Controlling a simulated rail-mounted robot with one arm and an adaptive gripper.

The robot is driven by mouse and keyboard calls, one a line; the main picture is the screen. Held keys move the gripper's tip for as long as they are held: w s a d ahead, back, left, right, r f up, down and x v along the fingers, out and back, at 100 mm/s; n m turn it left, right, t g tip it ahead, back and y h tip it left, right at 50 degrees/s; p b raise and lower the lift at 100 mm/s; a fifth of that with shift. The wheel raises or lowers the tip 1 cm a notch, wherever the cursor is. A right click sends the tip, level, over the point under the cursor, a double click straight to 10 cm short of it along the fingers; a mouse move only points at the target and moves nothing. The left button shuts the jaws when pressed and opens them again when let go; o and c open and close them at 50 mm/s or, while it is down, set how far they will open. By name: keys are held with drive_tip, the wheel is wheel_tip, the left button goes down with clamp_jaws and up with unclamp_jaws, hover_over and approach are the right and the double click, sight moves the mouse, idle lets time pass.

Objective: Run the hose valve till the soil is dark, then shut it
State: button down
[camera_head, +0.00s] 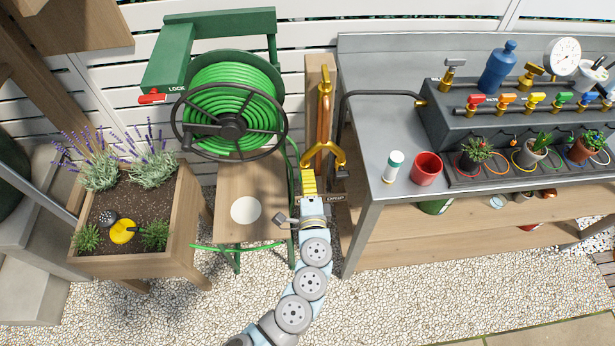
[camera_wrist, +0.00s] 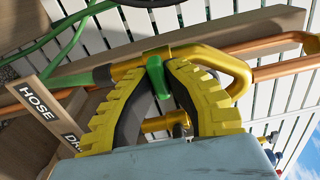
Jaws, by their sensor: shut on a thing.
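In the wrist view, the yellow ridged fingers of my gripper (camera_wrist: 161,78) are closed on a green valve lever (camera_wrist: 157,70). The lever sits on a brass fitting (camera_wrist: 215,62) beside a label reading HOSE (camera_wrist: 38,103). In the head view my gripper (camera_head: 309,178) is at the post with the copper and brass pipes (camera_head: 325,110), and the lever is hidden. The planter soil (camera_head: 150,200) is brown, with no clear dark wet patch. A yellow nozzle (camera_head: 122,231) lies on it. I cannot tell whether water flows or how far the lever is turned.
The green hose reel (camera_head: 232,100) stands behind the wooden shelf, with a red LOCK handle (camera_head: 152,98) at its upper left. The metal bench (camera_head: 385,140) lies close on the right, with a red cup (camera_head: 427,168) and a white-and-green container (camera_head: 393,166). Gravel ground is open in front.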

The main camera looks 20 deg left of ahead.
drive_tip(key=c, duration=1.1)
unclamp_jaws()
drive_tip(key=v, duration=1.2)
drive_tip(key=shift+f, duration=0.1)
